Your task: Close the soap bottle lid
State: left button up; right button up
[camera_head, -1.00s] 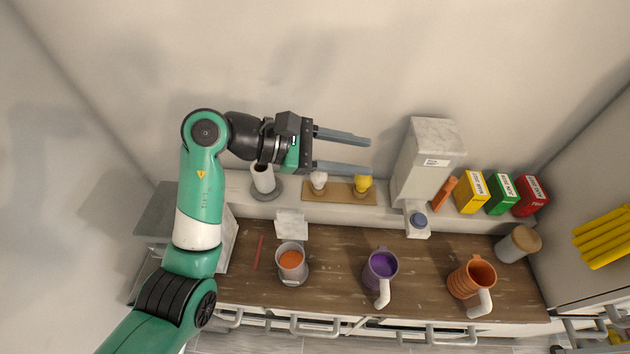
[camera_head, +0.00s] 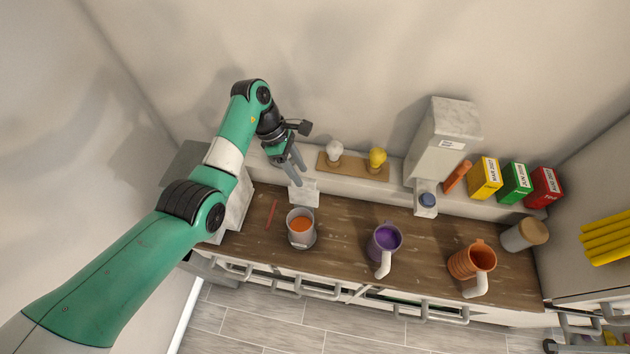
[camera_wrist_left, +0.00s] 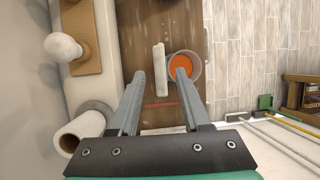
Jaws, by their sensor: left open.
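The soap bottle (camera_head: 301,236) looks like a grey round container with orange contents, standing on the wooden counter. A pale square flap (camera_head: 305,196), apparently its lid, stands open behind it. In the left wrist view the flap (camera_wrist_left: 160,72) appears edge-on as a narrow white bar beside the round container (camera_wrist_left: 184,67). My left gripper (camera_head: 299,177) is open and empty, pointing down at the flap's top edge. In the left wrist view the flap lies between its fingertips (camera_wrist_left: 160,90); I cannot tell whether they touch. My right gripper is not in view.
A purple mug (camera_head: 383,243) and an orange mug (camera_head: 470,262) stand to the right. A red stick (camera_head: 271,214) lies left of the bottle. A board (camera_head: 352,170) with two bulbs sits on the ledge behind. A paper roll (camera_wrist_left: 75,138) is near my left gripper.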

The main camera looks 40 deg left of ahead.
aim_at(303, 179)
pick_arm(q)
jog(key=b+x, duration=0.2)
jog(key=x, duration=0.1)
jog(key=shift+d+f, duration=0.15)
jog(key=shift+f, duration=0.2)
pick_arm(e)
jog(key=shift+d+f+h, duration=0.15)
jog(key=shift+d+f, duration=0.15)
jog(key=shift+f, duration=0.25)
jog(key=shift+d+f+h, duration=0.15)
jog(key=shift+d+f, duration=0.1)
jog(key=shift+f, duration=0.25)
pick_arm(q)
grip_shut()
